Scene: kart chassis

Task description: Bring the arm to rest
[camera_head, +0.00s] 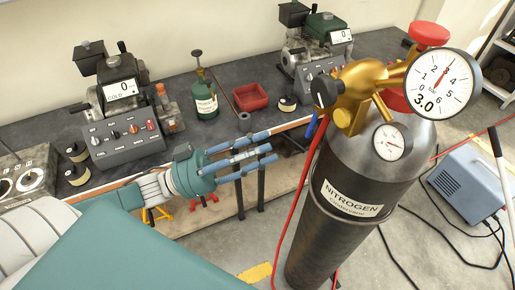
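My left arm (153,190) comes in from the left, with grey and teal links. My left gripper (270,147) points right, in front of the bench's front edge. Its blue-grey fingers are spread apart, and I see nothing held between them. The gas cylinder labelled NITROGEN (330,235) stands upright to the right of the fingertips, with a visible gap in the picture. My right gripper is not in view.
The dark workbench (222,128) carries two machines with displays reading 0 (123,90), a green bottle (205,100) and a red tray (251,97). A red hose (294,220) hangs beside the cylinder. A blue-grey box (470,185) and black cables lie on the floor at right.

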